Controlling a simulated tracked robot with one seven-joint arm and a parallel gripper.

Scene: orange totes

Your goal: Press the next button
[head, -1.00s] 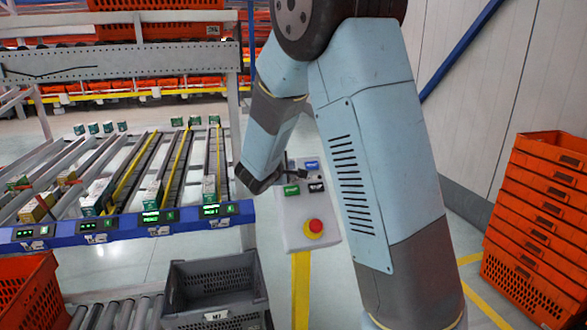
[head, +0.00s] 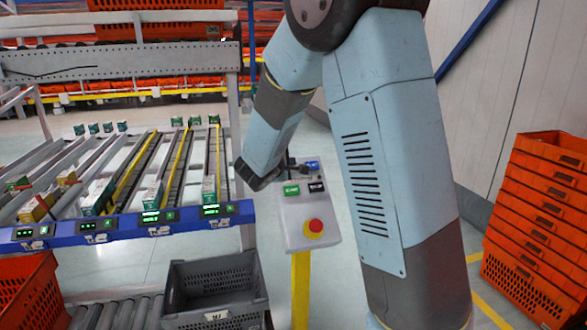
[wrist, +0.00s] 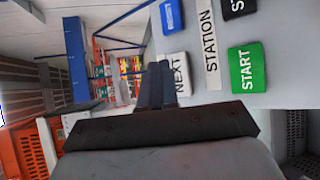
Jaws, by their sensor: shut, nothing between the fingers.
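The grey control panel (head: 303,243) on a yellow post carries a green START button (head: 291,190), a black button (head: 316,187), a blue button (head: 312,165) and a red emergency stop (head: 315,226). The white NEXT button (wrist: 178,73) shows in the wrist view, its left part covered by my fingers; in the head view it is hidden near my gripper. My gripper (wrist: 160,70) is shut and empty, its fingertips at the left edge of the NEXT button. I cannot tell whether they touch it. START (wrist: 247,70) lies to the right, past the STATION label (wrist: 210,45).
Sloped flow racks with small boxes and a blue display rail (head: 120,228) stand left of the panel. A grey crate (head: 213,295) sits on rollers at the lower left, beside an orange tote (head: 28,290). Stacked orange totes (head: 535,225) stand at the right.

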